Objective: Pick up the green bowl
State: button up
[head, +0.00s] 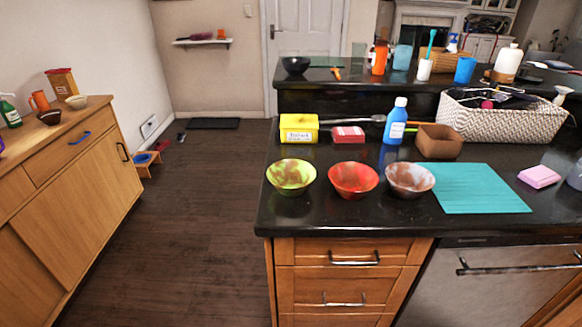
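The green bowl (291,178) is yellow-green and stands upright near the left front corner of the black counter (320,212). A red bowl (353,181) stands close to its right. A brown and white bowl (410,181) stands to the right of the red one. My gripper does not show in the head view.
Behind the bowls are a yellow box (299,128), a red box (348,135), a blue bottle (395,121) and a brown square bowl (438,141). A teal mat (474,190) lies to the right. The floor (205,210) left of the counter is open.

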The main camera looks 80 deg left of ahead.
aim_at(291, 177)
jog(key=u, duration=1.55)
